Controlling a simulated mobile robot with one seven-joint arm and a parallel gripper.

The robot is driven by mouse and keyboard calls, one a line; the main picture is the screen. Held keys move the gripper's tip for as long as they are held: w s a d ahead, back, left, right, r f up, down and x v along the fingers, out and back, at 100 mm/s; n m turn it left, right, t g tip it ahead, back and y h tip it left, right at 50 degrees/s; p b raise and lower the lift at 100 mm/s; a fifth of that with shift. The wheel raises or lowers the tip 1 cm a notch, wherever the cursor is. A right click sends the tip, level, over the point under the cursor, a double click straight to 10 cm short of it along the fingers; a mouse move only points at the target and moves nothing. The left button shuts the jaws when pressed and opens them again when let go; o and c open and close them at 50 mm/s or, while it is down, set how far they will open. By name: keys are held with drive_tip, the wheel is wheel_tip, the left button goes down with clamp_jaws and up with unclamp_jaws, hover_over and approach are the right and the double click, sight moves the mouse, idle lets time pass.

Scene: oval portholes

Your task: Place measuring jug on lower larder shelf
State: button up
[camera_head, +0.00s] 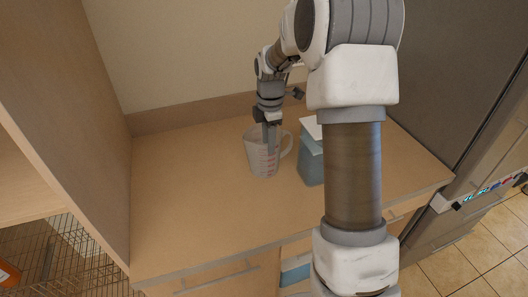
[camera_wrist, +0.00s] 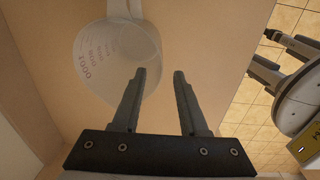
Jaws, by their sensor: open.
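The measuring jug (camera_head: 260,158) is a clear, see-through cup with red markings and a handle on its right side. It stands upright on the wooden counter in the head view. In the wrist view the jug (camera_wrist: 98,58) shows at the upper left, beyond my fingertips. My gripper (camera_head: 270,128) is at the jug's top in the head view, pointing down. In the wrist view my gripper (camera_wrist: 160,75) has its two fingers apart with nothing clearly between them. Whether a finger touches the jug I cannot tell. No larder shelf can be made out for certain.
A blue-grey box (camera_head: 311,165) with a white top stands just right of the jug, partly behind my arm. A wooden panel (camera_head: 75,110) bounds the counter on the left. Wire baskets (camera_head: 75,255) sit at lower left. The counter's front left (camera_head: 180,225) is clear.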

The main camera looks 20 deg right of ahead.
sight(269, 164)
wheel_tip(269, 164, down, 5)
drive_tip(key=shift+w+d+f+p, duration=0.1)
drive_tip(key=shift+w+d+p, duration=0.05)
drive_tip(key=shift+p, duration=0.15)
clamp_jaws()
idle(1.4)
